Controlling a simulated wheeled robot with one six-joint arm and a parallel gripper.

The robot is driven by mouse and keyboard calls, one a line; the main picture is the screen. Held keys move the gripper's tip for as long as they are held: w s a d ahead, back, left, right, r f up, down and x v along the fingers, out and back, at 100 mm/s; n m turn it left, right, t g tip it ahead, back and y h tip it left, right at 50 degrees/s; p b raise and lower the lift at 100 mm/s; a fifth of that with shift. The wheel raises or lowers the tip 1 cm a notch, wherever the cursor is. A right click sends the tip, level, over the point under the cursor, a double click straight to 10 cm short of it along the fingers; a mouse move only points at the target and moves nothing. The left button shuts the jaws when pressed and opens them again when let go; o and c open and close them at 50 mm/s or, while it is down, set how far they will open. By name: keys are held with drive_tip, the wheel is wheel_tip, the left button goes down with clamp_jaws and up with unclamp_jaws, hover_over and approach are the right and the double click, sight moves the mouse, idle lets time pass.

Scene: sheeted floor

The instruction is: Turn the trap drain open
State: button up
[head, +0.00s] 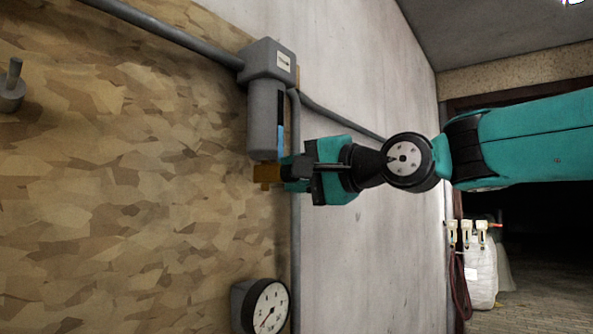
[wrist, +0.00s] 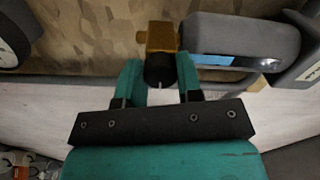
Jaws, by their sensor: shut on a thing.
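The trap (head: 264,115) is a grey cylinder with a block-shaped head, mounted at the wall in the head view. It also shows at the right of the wrist view (wrist: 240,40). A blue and black strip runs down its side. At its lower end is a brass drain fitting (head: 266,176), also in the wrist view (wrist: 160,36). A black round drain knob (wrist: 159,71) sticks out from the brass toward me. My gripper (head: 288,171) is shut on this knob, with one teal finger on each side in the wrist view (wrist: 159,78). The fingers hide the knob in the head view.
A grey pipe (head: 180,33) runs into the trap's head. A round gauge (head: 265,306) sits below the trap, near a vertical pipe (head: 296,235). A grey peg-like fixture (head: 12,90) is at far left. White containers (head: 482,275) stand far right.

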drive_tip(key=shift+m, duration=0.3)
drive_tip(key=o, duration=0.9)
drive_tip(key=shift+b+v, duration=3.25)
drive_tip(key=shift+v, duration=5.45)
